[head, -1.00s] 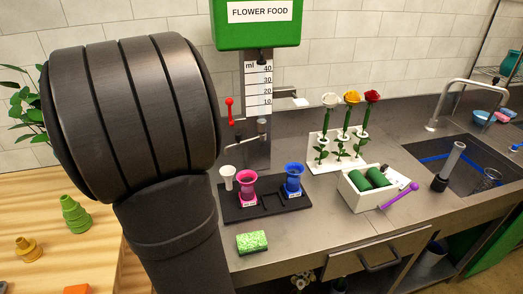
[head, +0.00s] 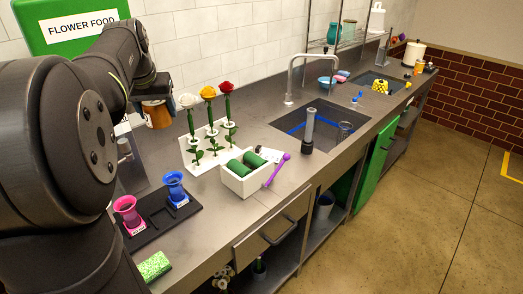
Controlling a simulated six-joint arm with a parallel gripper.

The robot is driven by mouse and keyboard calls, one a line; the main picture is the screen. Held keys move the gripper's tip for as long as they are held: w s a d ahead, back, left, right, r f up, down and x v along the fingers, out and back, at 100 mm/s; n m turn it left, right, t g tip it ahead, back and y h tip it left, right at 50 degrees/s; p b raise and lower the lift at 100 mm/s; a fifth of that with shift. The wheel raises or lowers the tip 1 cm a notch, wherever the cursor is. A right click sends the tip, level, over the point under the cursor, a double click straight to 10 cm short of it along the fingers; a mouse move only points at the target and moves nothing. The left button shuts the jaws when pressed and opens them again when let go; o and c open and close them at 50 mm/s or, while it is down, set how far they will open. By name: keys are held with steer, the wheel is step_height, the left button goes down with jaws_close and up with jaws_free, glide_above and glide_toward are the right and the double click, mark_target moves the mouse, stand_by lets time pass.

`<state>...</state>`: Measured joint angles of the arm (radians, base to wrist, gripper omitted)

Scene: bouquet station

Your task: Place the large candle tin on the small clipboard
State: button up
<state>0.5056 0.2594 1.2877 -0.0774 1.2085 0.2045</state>
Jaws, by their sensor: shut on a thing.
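My gripper (head: 154,98) is at the upper left of the head view, above the counter near the back wall. It is shut on a round orange-brown thing (head: 158,117), which looks like the large candle tin. The gripper and arm hide its upper part, and it appears held clear of the counter. I cannot make out the small clipboard in this view.
Behind the counter's front edge are a white flower rack (head: 207,150) with three roses, a white box (head: 249,176) with green rolls, and a black tray (head: 160,218) with pink and blue vases. A sink (head: 325,128) lies farther right. Bare counter (head: 225,215) shows in front.

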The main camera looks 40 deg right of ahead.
steer(key=s+d+f+m, duration=0.1)
steer(key=s+d+f, duration=0.5)
steer(key=d, duration=0.7)
steer(key=s+d+f+m+g, duration=0.1)
steer(key=s+d+f, duration=0.5)
steer(key=d, duration=0.7)
steer(key=s+d+f+m, duration=0.1)
steer(key=s+d+f, duration=0.45)
steer(key=d, duration=0.75)
glide_above(275, 155)
steer(key=s+a, duration=0.1)
steer(key=s, duration=0.1)
steer(key=shift+h, duration=0.4)
steer(key=f, duration=0.7)
steer(key=shift+w+a, duration=0.15)
steer(key=shift+w, duration=0.1)
steer(key=shift+w+f, duration=0.3)
steer(key=shift+w, duration=0.1)
steer(key=shift+f, duration=1.9)
